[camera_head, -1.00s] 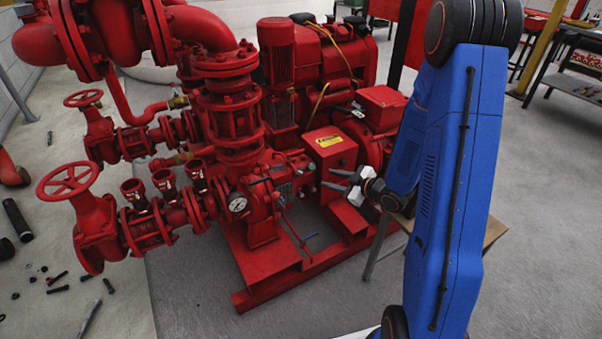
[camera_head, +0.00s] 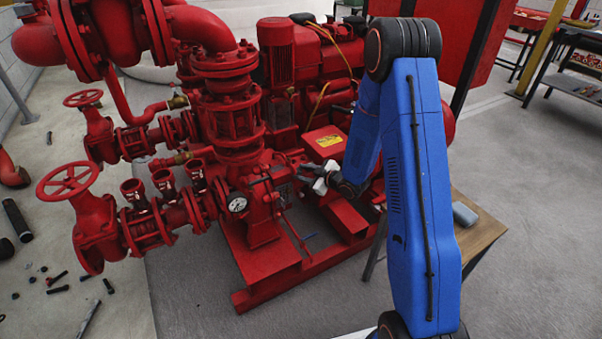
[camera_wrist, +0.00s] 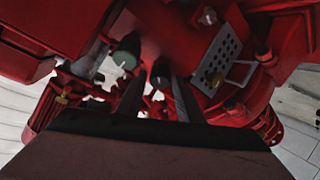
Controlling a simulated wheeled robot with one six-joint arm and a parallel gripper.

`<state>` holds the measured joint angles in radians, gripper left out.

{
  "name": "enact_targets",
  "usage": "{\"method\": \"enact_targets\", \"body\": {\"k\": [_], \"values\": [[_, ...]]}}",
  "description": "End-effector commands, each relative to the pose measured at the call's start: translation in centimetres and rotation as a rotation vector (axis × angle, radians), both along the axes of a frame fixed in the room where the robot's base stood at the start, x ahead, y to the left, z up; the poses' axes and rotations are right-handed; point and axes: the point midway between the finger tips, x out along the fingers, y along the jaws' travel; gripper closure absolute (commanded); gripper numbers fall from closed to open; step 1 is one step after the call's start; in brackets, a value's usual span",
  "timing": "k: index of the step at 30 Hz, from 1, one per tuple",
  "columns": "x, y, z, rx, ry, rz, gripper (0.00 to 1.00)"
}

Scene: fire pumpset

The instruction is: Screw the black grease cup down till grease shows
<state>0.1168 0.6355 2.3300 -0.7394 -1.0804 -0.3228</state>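In the wrist view, my gripper (camera_wrist: 157,95) shows two dark fingers with a gap between them. A small black cylindrical cup (camera_wrist: 161,72) stands just beyond the gap, roughly in line with it. A second dark cup with a pale green face (camera_wrist: 127,52) is up and left, beyond the left finger. I cannot tell for certain which is the grease cup, and no grease can be made out. In the head view, my gripper (camera_head: 312,178) is at the red pump (camera_head: 265,200), by its bearing housing; the cups are too small to make out there.
A red box with a yellow label (camera_head: 325,143) stands close behind my gripper. A pressure gauge (camera_head: 237,204) and red valve handwheel (camera_head: 68,180) lie to the left. A wooden table (camera_head: 480,235) is at right. Loose bolts lie on the left floor.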

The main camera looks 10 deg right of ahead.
Motion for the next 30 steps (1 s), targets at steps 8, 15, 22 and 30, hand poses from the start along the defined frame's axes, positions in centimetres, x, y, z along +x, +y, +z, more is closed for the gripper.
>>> {"method": "enact_targets", "body": {"k": [8,15,22,30], "values": [[0.67,0.46,-0.3,0.0,0.0,0.0,0.67],[0.66,0.44,-0.29,0.0,0.0,0.0,0.86],[0.62,0.5,-0.32,0.011,0.004,-0.01,0.97],[0.48,0.73,-0.42,0.157,0.047,-0.16,0.97]]}}
